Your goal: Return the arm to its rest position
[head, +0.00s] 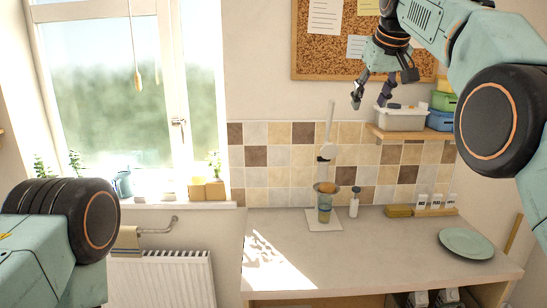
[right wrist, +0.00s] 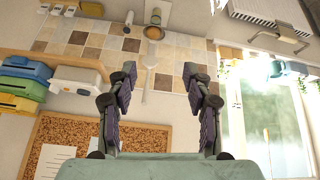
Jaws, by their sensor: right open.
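My right gripper (head: 370,98) is raised high at the upper right of the head view, in front of the wall below the cork board. It is open and empty. My right arm comes in from the upper right. My left gripper is not in view; only part of my left arm shows at the lower left.
A shelf (head: 425,133) with a white bin (head: 400,117) and coloured boxes is near my right gripper.

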